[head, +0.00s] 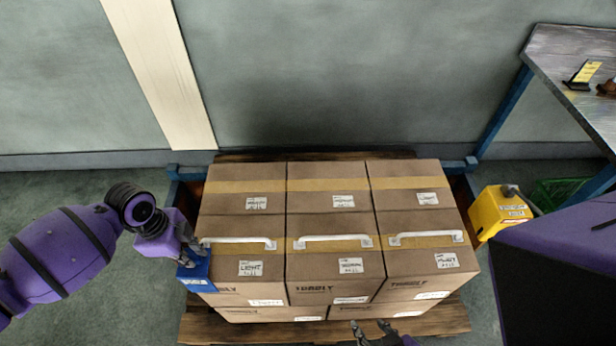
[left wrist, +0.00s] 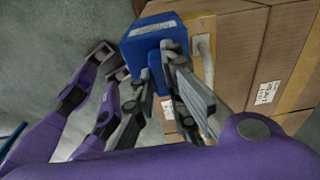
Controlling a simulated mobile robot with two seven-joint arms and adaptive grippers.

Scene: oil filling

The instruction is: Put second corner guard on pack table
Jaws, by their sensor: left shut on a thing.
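My left gripper (head: 188,254) is shut on a blue corner guard (head: 196,276) at the near left corner of the boxed stack. In the left wrist view, the guard (left wrist: 154,38) has a white label, and part of it sits between the fingers (left wrist: 160,92). It is close to the carton edge; I cannot tell if it touches. My right gripper (head: 371,329) shows only its fingertips at the bottom edge, spread apart with nothing visible between them. A table (head: 572,52) with a grey top and blue legs stands at the far right, partly cut off.
Several brown cartons (head: 328,222) with white handles stand on a wooden pallet (head: 225,330). A yellow container (head: 490,212) and a green crate (head: 556,190) are to the right. A yellow card on a stand (head: 586,71) is on the table. A wall runs behind the pallet.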

